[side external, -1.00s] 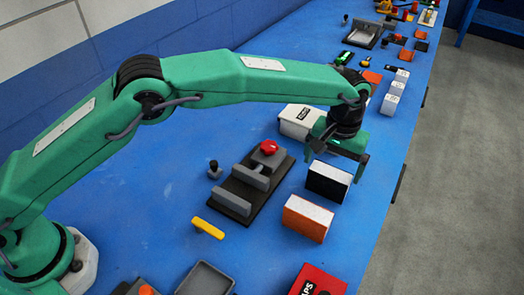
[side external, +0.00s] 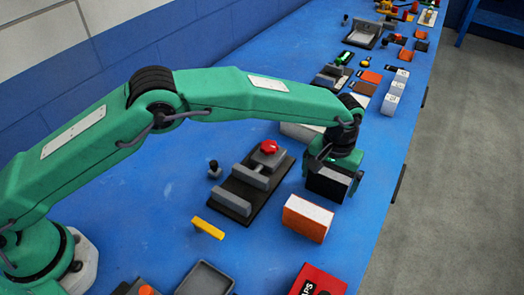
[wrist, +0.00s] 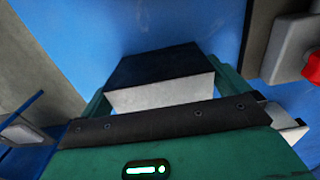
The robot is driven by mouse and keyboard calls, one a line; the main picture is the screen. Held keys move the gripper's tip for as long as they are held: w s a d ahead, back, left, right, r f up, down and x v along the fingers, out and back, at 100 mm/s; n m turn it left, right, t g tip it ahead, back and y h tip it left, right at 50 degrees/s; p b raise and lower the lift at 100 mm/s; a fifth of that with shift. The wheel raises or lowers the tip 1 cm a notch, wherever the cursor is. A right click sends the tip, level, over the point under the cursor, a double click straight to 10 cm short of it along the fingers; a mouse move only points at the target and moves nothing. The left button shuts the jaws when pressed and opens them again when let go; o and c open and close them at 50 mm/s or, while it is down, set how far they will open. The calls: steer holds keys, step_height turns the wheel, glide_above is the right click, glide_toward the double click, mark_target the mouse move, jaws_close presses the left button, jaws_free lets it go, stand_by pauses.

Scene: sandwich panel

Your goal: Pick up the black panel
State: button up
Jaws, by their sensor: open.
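The black panel (side external: 326,188) stands upright on the blue bench, black on its broad face, with a pale white edge. My gripper (side external: 334,176) is lowered over it and open, with the panel between its jaws. In the wrist view the panel's black face (wrist: 160,64) and white edge (wrist: 160,95) lie between the green jaws of my gripper (wrist: 163,92). I cannot tell whether either jaw touches it. My gripper hides the panel's top in the side view.
An orange panel (side external: 307,221) with a white edge stands just in front. A dark fixture with a red knob (side external: 268,147) is to the left. A yellow bar (side external: 208,228) and a red box (side external: 318,283) lie nearer. The bench's right edge is close by.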

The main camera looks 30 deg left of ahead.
mark_target(331, 172)
steer(key=c, duration=0.7)
steer(key=shift+r, duration=0.2)
steer(key=shift+r, duration=0.55)
step_height(331, 172, up, 3)
steer(key=shift+f, duration=0.1)
steer(key=s+d+r, duration=0.1)
steer(key=s+r, duration=0.1)
steer(key=s, duration=0.1)
steer(key=s+d+r, duration=0.1)
steer(key=s+r, duration=0.1)
steer(key=s, duration=0.2)
steer(key=s+d+r, duration=0.2)
steer(key=s, duration=0.2)
steer(key=shift+d+r, duration=0.1)
steer(key=shift+r, duration=0.3)
steer(key=shift+w, duration=0.1)
steer(key=a, duration=0.7)
steer(key=s+a, duration=0.1)
steer(key=a, duration=1.3)
steer(key=shift+s+a+f, duration=0.1)
steer(key=shift+s+a, duration=0.05)
steer(key=shift+s, duration=0.15)
